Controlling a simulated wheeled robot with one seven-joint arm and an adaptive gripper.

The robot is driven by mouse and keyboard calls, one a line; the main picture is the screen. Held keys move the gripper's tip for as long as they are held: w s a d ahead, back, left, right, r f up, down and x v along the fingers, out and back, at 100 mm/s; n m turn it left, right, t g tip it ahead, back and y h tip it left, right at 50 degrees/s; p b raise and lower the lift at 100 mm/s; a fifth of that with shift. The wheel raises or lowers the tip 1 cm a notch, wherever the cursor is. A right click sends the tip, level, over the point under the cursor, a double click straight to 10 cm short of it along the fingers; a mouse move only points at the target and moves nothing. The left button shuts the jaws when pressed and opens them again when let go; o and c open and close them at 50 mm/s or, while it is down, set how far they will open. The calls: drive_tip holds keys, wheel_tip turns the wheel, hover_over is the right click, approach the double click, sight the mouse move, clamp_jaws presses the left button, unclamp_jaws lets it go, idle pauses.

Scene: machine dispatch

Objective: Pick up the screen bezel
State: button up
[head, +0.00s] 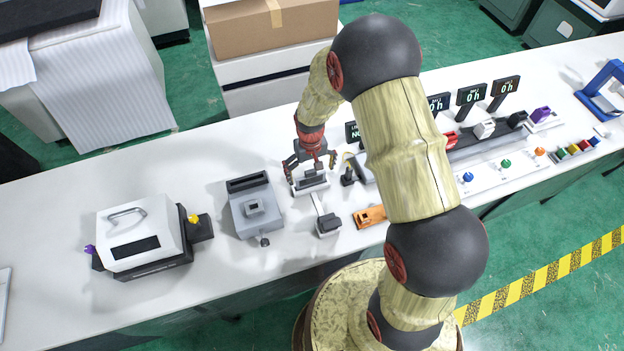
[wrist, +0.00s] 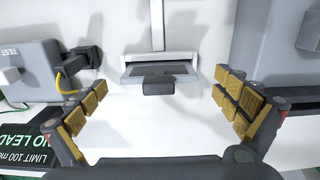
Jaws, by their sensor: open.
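What looks like the screen bezel is a grey rectangular panel with a pale rim (wrist: 185,69) and a dark block (wrist: 158,86) at its near edge, in the wrist view. In the head view the bezel (head: 311,187) lies on the white bench, with a thin stem running to a dark block in front of it. My gripper (head: 311,168) is above it, pointing down, with its fingers spread. In the wrist view my gripper (wrist: 160,92) is open and empty, its gold-padded fingers on either side of the bezel and apart from it.
A grey box device (head: 254,208) stands close left of the bezel. A small black post (head: 348,174) and grey test unit (wrist: 28,72) stand close on the other side. An orange part (head: 370,216) lies at front right. A white machine (head: 138,232) stands far left.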

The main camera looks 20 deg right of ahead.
sight(311, 178)
drive_tip(key=f, duration=0.5)
drive_tip(key=shift+w+d, duration=0.1)
drive_tip(key=shift+w, duration=0.2)
drive_tip(key=shift+r, duration=0.1)
drive_tip(key=shift+c, duration=0.3)
drive_tip(key=c, duration=1.1)
